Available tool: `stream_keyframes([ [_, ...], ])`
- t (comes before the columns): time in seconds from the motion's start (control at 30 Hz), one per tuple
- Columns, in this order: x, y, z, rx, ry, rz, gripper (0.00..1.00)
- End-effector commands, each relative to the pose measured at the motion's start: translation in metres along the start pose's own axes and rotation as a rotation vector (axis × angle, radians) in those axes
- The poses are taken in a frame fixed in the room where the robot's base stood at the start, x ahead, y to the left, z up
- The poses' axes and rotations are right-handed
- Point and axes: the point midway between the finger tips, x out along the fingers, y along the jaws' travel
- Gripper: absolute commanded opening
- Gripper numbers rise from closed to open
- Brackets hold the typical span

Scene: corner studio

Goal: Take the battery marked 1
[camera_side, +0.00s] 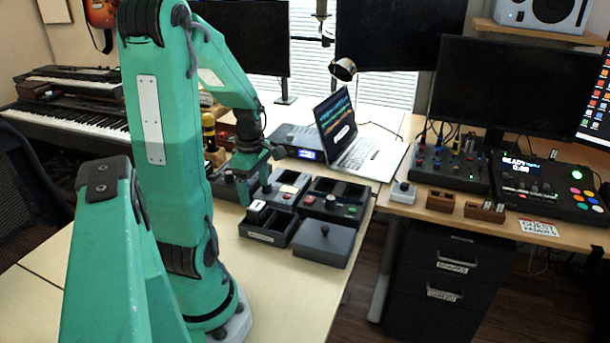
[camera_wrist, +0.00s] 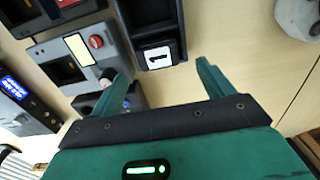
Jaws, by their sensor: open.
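The battery marked 1 (camera_wrist: 158,56) shows in the wrist view as a dark block with a white end bearing a black 1. It sits at the near end of an open black box (camera_wrist: 182,32). In the side view a pale-topped dark block, likely this battery (camera_side: 257,206), stands in the open box (camera_side: 277,239) with a label on its front. My gripper (camera_wrist: 160,76) is open and empty, its two green fingers on either side of the battery's line in the picture. In the side view my gripper (camera_side: 261,172) hangs above the box area; whether the fingertips touch anything is unclear.
A dark lidded box with a knob (camera_side: 324,245) stands right of the open box. A laptop (camera_side: 350,140) is farther back. The table front is clear.

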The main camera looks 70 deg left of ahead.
Motion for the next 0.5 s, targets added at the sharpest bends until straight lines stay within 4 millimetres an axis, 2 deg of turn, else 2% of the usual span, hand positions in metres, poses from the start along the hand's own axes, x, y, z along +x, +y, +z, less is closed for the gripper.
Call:
stream_keyframes([
  [0.17,0.007,0.0,0.001,0.001,0.0,-0.002,0.8],
  [0.5,0.041,0.002,0.002,0.001,-0.001,-0.004,0.8],
])
